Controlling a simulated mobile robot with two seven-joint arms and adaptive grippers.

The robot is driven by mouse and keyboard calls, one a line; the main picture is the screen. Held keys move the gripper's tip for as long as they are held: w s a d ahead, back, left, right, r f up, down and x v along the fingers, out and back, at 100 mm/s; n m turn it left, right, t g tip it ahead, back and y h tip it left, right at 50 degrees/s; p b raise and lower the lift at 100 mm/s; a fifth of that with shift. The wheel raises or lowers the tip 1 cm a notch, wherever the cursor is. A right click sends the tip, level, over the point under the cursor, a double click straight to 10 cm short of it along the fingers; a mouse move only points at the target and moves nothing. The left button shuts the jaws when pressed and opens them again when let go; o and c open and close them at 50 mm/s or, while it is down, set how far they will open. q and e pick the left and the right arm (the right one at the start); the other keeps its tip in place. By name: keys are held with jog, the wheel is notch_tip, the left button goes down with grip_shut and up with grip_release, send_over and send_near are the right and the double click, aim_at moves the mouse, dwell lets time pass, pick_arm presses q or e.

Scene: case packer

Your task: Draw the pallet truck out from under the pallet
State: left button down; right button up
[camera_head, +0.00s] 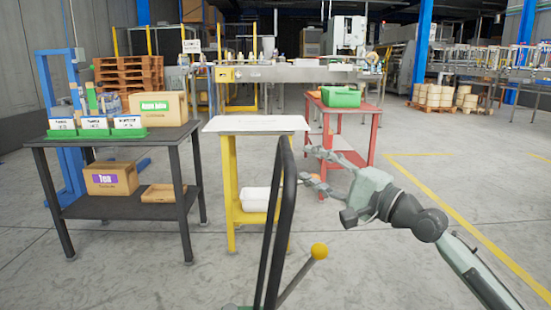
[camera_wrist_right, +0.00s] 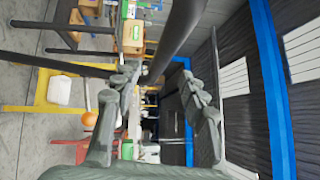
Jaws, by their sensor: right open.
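The black looped handle (camera_head: 288,215) of the pallet truck rises upright in the lower middle of the head view. A lever with a yellow ball knob (camera_head: 319,251) stands beside it; the knob looks orange in the right wrist view (camera_wrist_right: 89,119). My right gripper (camera_head: 312,165) is open, just right of the handle's upper part, fingers pointing at it. In the right wrist view the dark handle bar (camera_wrist_right: 176,38) runs down between the two fingertips (camera_wrist_right: 162,88); I cannot tell if it touches them. The truck's forks and the pallet over them are out of view. My left gripper is not in view.
A dark table (camera_head: 105,140) with boxes stands left, a yellow-legged table (camera_head: 250,124) ahead, and a red cart (camera_head: 345,105) with a green bin behind. Stacked wooden pallets (camera_head: 128,75) are at back left. Floor on the right is clear.

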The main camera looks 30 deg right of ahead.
aim_at(291, 150)
jog(key=shift+m, duration=0.3)
jog(key=p+x, duration=0.1)
jog(key=x, duration=0.5)
jog(key=shift+w+a+r+p, duration=0.1)
jog(key=shift+r+p, duration=0.15)
jog(key=shift+p, duration=0.15)
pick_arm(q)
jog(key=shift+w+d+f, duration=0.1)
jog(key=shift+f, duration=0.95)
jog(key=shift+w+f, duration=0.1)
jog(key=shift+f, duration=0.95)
pick_arm(e)
jog(key=shift+w+a, duration=0.2)
jog(key=shift+w, duration=0.5)
jog(key=shift+c, duration=0.6)
grip_shut()
